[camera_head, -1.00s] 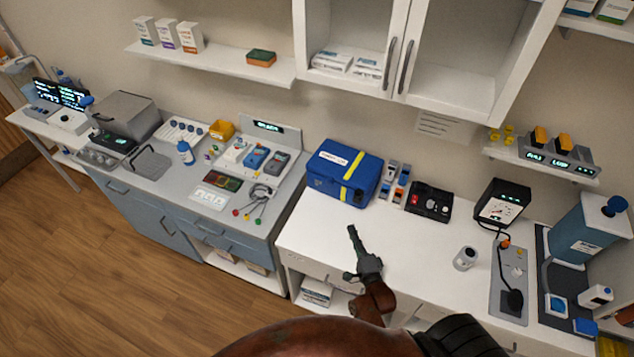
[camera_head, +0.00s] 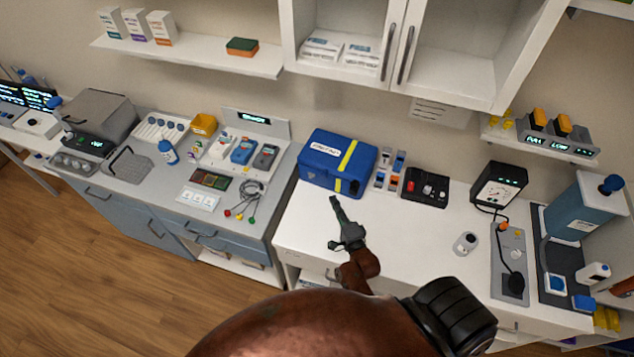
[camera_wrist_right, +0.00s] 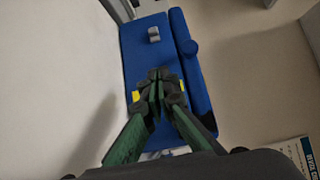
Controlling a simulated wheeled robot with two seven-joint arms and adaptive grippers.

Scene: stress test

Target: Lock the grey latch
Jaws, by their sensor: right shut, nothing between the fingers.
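The blue case (camera_head: 318,167) with a yellow strap stands on the white counter, its lid down. In the right wrist view the case (camera_wrist_right: 138,52) fills the middle, and a small grey piece (camera_wrist_right: 154,34), likely the grey latch, sits on its front face. I cannot tell the latch's position. My right gripper (camera_head: 334,200) is shut and empty, just in front of the case's front face. In the right wrist view its closed fingertips (camera_wrist_right: 159,76) overlap the case near the yellow strap; contact cannot be told. My left gripper is not in view.
Right of the case stand a rack of small boxes (camera_head: 391,170) and a black tray (camera_head: 425,188). A white cylinder (camera_head: 465,243) and a black gauge box (camera_head: 498,187) stand farther right.

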